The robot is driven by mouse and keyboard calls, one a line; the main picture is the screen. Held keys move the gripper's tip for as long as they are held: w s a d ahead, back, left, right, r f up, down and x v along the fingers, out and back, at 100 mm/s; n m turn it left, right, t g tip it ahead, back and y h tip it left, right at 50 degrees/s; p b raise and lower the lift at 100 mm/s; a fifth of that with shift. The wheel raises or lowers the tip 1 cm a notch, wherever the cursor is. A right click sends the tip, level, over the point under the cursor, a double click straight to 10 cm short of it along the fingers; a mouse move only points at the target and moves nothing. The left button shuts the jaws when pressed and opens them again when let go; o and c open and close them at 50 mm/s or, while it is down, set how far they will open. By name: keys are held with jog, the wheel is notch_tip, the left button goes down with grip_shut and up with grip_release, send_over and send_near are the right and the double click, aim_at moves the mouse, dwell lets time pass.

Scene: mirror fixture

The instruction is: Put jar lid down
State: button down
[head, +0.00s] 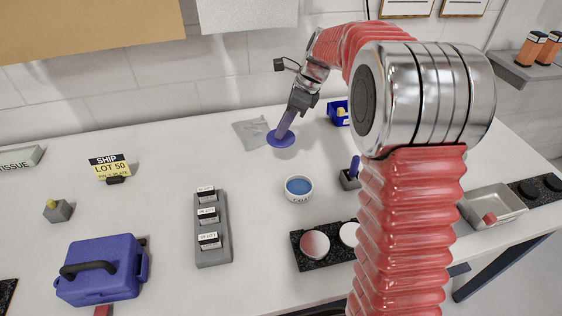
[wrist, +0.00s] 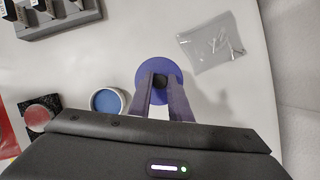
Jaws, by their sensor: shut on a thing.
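The jar lid (head: 280,138) is a flat blue-purple disc near the middle back of the white table. My gripper (head: 287,128) is shut on it from above. In the wrist view the lid (wrist: 159,76) sits at the tips of the two fingers (wrist: 160,80), which close on a dark knob at its centre. The lid looks level and close to the table; I cannot tell whether it touches. A white round jar (head: 299,189) with blue contents stands open in front of it, apart from the lid. The jar also shows in the wrist view (wrist: 107,103), left of my fingers.
A clear bag (head: 252,132) lies just left of the lid. A grey rack of labelled blocks (head: 212,240), a blue case (head: 100,270), a black pad with round discs (head: 322,262) and a blue bin (head: 339,112) stand around. Table between jar and rack is bare.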

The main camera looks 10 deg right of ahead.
aim_at(286, 137)
jog(key=shift+d, duration=0.1)
jog(key=shift+f, duration=2.5)
jog(key=shift+f, duration=2.5)
jog(key=shift+f, duration=0.1)
jog(key=c, duration=1.6)
grip_release()
jog(key=shift+c, duration=0.2)
jog(key=v, duration=1.1)
jog(key=shift+s+d+r, duration=0.1)
jog(key=shift+d+r, duration=0.1)
jog(key=shift+r, duration=0.05)
jog(key=shift+s+d+r, duration=0.1)
jog(key=shift+r, duration=0.25)
